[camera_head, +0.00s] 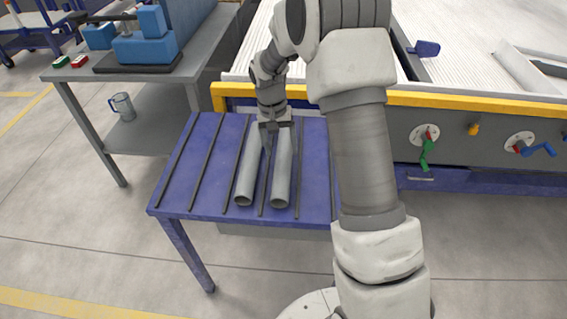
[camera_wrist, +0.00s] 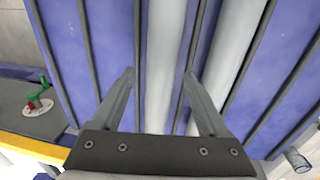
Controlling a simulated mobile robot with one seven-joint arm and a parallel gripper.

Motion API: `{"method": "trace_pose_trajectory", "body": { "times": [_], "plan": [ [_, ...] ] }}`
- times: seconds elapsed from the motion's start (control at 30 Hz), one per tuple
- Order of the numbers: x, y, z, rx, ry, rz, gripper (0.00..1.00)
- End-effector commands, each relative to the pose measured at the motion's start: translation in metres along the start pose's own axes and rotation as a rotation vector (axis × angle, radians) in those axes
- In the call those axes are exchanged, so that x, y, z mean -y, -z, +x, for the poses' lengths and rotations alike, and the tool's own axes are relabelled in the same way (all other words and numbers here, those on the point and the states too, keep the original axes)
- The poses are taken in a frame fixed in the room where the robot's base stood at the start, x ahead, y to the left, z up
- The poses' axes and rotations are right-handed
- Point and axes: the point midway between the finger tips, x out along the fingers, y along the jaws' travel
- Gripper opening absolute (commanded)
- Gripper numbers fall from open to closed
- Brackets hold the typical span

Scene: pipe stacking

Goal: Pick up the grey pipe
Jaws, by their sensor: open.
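Two grey pipes lie side by side on a blue slatted table (camera_head: 174,207) in the head view. The right pipe (camera_head: 281,178) is below my gripper (camera_head: 279,142), and the left pipe (camera_head: 248,172) lies beside it. In the wrist view my gripper (camera_wrist: 160,73) is open and empty, with one finger to each side of the near pipe (camera_wrist: 163,60). I cannot tell how far above the pipe the fingertips are. The other pipe (camera_wrist: 232,45) lies to the right, outside the fingers. The pipes' far ends are partly hidden by my gripper in the head view.
Dark raised strips (camera_head: 205,165) run along the table between the pipes. A machine with a yellow edge (camera_head: 450,100) and coloured valve handles (camera_head: 427,150) stands behind. A grey bench (camera_head: 195,60) with a blue device (camera_head: 145,45) is at left, with a mug (camera_head: 122,107) on its lower shelf.

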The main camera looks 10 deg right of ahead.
Motion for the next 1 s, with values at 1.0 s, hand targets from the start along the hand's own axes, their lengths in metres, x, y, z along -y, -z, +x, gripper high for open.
{"method": "trace_pose_trajectory", "body": {
  "times": [1.0],
  "plan": [
    [0.003,0.003,0.06,0.0,0.0,0.0,0.41]
  ]
}}
